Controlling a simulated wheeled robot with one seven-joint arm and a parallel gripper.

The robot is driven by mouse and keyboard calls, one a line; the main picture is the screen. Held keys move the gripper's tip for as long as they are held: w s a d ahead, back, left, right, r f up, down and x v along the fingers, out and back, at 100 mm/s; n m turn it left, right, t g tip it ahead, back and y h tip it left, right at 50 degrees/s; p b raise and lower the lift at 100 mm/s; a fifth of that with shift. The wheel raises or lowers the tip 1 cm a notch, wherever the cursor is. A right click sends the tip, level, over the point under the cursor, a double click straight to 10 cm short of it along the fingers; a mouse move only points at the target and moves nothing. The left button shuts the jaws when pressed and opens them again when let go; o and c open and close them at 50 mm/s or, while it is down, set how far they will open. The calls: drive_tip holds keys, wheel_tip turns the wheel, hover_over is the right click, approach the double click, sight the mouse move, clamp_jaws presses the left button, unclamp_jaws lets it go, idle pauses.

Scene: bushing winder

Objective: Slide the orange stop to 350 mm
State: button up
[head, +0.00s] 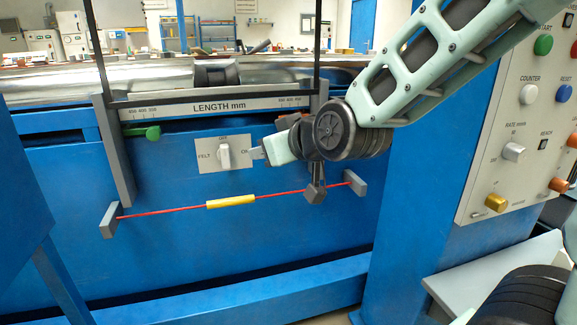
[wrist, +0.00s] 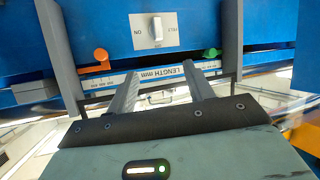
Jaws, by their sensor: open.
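The orange stop (wrist: 101,57) sits on the LENGTH mm scale bar (wrist: 150,74), at the left end in the upside-down wrist view. In the head view only a sliver of the orange stop (head: 287,121) shows at the right end of the scale bar (head: 210,108), behind my arm. A green stop (head: 142,132) is at the other end; it also shows in the wrist view (wrist: 211,53). My gripper (head: 258,153) is open and empty in front of the panel. Its fingers (wrist: 160,78) overlap the scale in the wrist view without visibly touching a stop. The numbers are too small to read surely.
A selector knob (head: 224,155) on a white plate is just below the scale. A red cord with a yellow sleeve (head: 231,201) runs across the blue front lower down. Grey uprights (head: 115,150) flank the scale. A control panel (head: 520,120) stands at right.

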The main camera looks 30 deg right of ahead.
drive_tip(key=w+d+f+m+t+h+b, duration=0.1)
drive_tip(key=w+d+f+t+h, duration=0.1)
drive_tip(key=d, duration=0.3)
drive_tip(key=w+d+f+m+t+h+b, duration=0.1)
drive_tip(key=w+d+f+t+h, duration=0.1)
drive_tip(key=d, duration=0.4)
drive_tip(key=shift+w+d+f+m+t+h+b, duration=0.15)
drive_tip(key=shift+w+f+m+t+h+b, duration=0.2)
drive_tip(key=shift+w+f, duration=0.4)
drive_tip(key=w+d+p, duration=0.2)
drive_tip(key=w, duration=1.2)
drive_tip(key=shift+w+d+f+p, duration=0.15)
drive_tip(key=shift+d+f+p, duration=0.1)
drive_tip(key=shift+d+p, duration=0.05)
